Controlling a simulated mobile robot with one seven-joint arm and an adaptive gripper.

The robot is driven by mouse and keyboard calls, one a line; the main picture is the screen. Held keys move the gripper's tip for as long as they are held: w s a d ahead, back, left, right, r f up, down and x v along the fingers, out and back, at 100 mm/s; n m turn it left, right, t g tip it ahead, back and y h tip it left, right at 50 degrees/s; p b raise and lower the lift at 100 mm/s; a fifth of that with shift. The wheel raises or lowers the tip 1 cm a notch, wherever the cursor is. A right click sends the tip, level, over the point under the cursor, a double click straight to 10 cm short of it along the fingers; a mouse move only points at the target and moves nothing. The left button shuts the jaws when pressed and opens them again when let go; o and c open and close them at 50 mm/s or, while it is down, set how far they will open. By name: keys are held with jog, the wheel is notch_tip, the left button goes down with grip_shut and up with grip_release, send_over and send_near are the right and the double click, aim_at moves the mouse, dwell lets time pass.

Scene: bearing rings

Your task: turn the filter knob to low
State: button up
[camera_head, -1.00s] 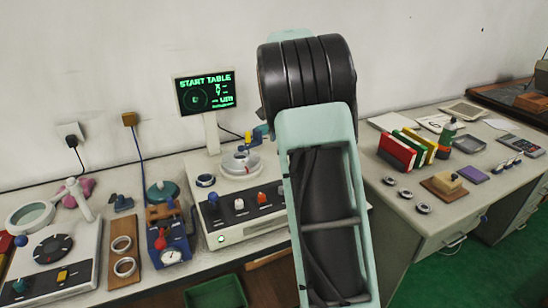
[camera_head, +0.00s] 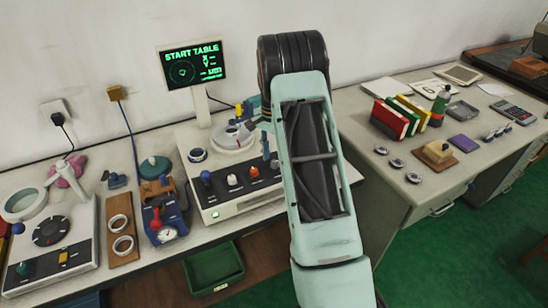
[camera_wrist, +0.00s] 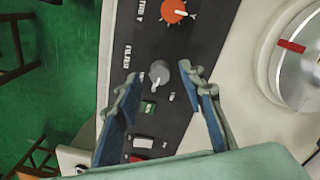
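The filter knob (camera_wrist: 160,72) is a small round grey knob on the dark control panel (camera_wrist: 185,45), beside a label that seems to read FILTER. Its light pointer mark faces down and slightly left in the wrist view; the other small print is too blurred to read. My gripper (camera_wrist: 163,77) is open, with one blue-padded finger on each side of the knob. I see a gap on both sides and cannot tell how far the fingertips are above the panel. In the head view my arm largely hides the gripper and this knob.
An orange knob (camera_wrist: 174,11) and a green switch (camera_wrist: 148,107) neighbour the filter knob. The round turntable (camera_wrist: 305,60) lies right of the panel. In the head view, a screen (camera_head: 193,65) reads START TABLE. Bearing rings (camera_head: 397,164) lie on the right table.

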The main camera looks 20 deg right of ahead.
jog(key=shift+f, duration=0.65)
grip_shut()
jog(key=shift+n, duration=0.3)
jog(key=n+b, duration=0.1)
jog(key=n, duration=0.1)
jog(key=shift+n+b, duration=0.4)
jog(key=n+b, duration=0.1)
jog(key=n, duration=0.4)
jog(key=shift+n, duration=0.4)
